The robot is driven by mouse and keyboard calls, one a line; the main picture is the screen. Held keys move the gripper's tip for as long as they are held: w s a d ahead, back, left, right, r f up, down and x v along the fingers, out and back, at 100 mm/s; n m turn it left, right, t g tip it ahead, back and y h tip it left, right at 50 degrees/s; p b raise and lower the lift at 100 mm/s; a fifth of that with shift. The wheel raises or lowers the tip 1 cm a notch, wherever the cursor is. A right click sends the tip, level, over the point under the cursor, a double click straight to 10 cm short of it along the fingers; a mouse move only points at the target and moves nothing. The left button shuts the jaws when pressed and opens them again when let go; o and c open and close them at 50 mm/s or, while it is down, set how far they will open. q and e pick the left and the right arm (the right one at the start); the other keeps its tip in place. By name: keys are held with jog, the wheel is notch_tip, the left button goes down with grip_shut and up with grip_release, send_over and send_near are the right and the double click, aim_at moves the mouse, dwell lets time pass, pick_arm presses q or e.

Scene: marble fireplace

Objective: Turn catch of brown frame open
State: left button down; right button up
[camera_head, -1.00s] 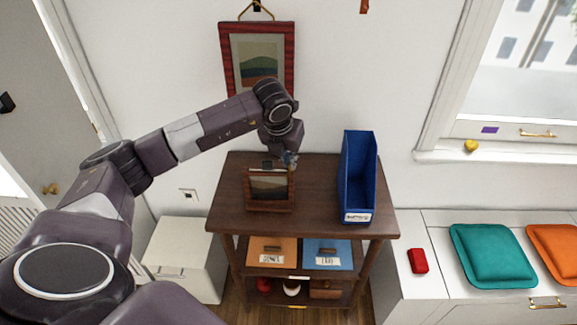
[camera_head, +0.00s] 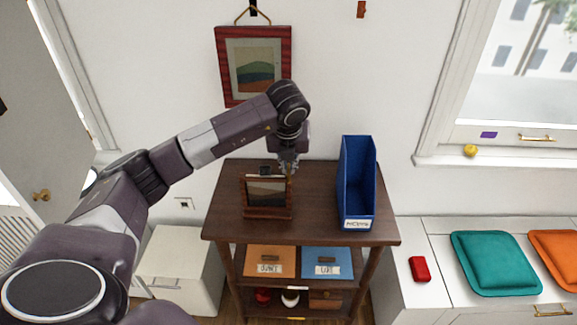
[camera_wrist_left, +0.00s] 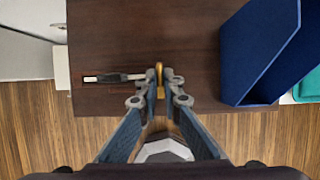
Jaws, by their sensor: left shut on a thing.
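The brown frame (camera_head: 245,197) stands upright on the dark wooden table, with a picture in it. In the left wrist view, its top edge is a thin strip (camera_wrist_left: 100,78) with a dark piece on it. My left gripper (camera_head: 288,167) is at the frame's upper right corner, pointing down. In the left wrist view its fingertips (camera_wrist_left: 160,82) are closed around a small brass-coloured piece (camera_wrist_left: 169,76), which looks like the catch. The fingers hide part of it, so its exact angle is hard to tell. My right gripper is not in view.
A blue bin (camera_head: 357,185) stands on the table (camera_head: 315,215) to the right of the frame. A red-framed picture (camera_head: 284,65) hangs on the wall behind my arm.

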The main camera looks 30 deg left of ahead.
pick_arm(q)
jog(key=c, duration=2.1)
grip_release()
jog(key=shift+r, duration=0.1)
jog(key=v, duration=1.2)
jog(key=shift+w, duration=0.1)
